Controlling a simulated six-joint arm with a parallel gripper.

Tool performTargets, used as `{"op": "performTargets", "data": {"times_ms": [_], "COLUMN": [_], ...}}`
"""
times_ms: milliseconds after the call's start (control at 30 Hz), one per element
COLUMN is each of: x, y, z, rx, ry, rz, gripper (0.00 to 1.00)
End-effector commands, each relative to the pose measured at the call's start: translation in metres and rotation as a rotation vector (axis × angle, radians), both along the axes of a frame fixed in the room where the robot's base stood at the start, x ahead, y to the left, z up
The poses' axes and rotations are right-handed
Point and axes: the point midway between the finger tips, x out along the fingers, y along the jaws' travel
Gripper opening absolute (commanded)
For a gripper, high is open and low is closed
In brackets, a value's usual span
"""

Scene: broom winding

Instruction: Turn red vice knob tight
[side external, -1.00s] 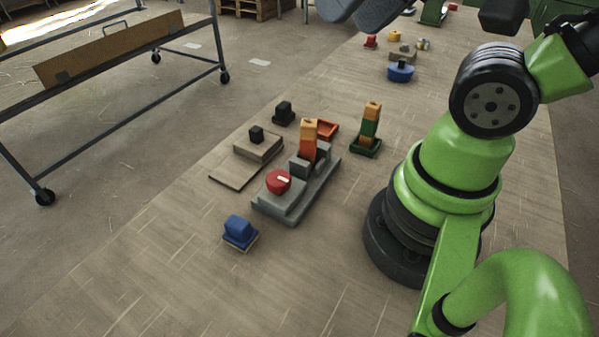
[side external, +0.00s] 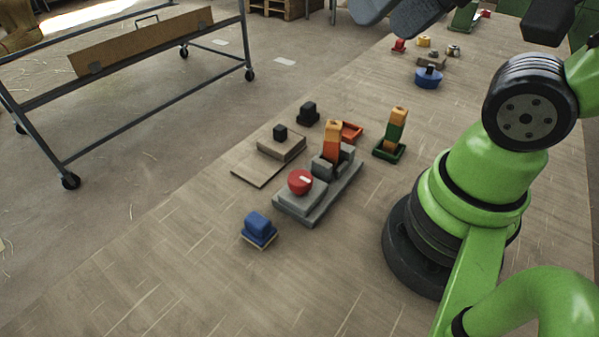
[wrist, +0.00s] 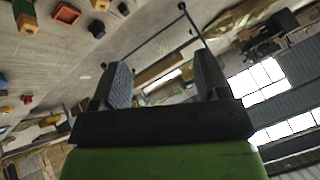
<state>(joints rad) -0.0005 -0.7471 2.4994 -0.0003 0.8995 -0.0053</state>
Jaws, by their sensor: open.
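The red vice knob (side external: 300,181) is a round red cap with a white mark on top. It sits on the near end of the grey vice (side external: 318,205) on the wooden table. An orange and red upright block (side external: 332,140) stands between the grey jaws at the vice's far end; whether the jaws touch it I cannot tell. My gripper (wrist: 165,85) shows in the wrist view with its two dark fingers wide apart and nothing between them. It points away from the table toward the room. In the side view, dark parts at the top edge seem to be its fingers, far above the vice.
A blue block (side external: 258,228) lies left of the vice. A wooden plate with a black knob (side external: 280,133) and a black block (side external: 308,112) stand behind it. An orange tray (side external: 351,131) and a green-orange stack (side external: 395,130) are near. The table front is clear.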

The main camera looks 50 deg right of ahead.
Motion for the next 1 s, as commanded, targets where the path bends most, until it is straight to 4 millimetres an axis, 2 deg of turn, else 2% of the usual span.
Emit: {"op": "performTargets", "data": {"times_ms": [133, 267, 500, 700, 833, 1000], "x": [0.011, 0.032, 0.071, 0.084, 0.086, 0.086], "y": [0.001, 0.004, 0.016, 0.027, 0.030, 0.031], "z": [-0.007, -0.025, -0.082, -0.131, -0.148, -0.161], "rx": [-0.086, -0.261, -0.568, -0.684, -0.708, -0.713], "ry": [0.037, 0.106, 0.222, 0.255, 0.254, 0.253], "rz": [0.119, 0.399, 1.113, 1.617, 1.791, 1.851], "gripper": [0.68, 0.68, 0.68, 0.68, 0.68, 0.68]}}
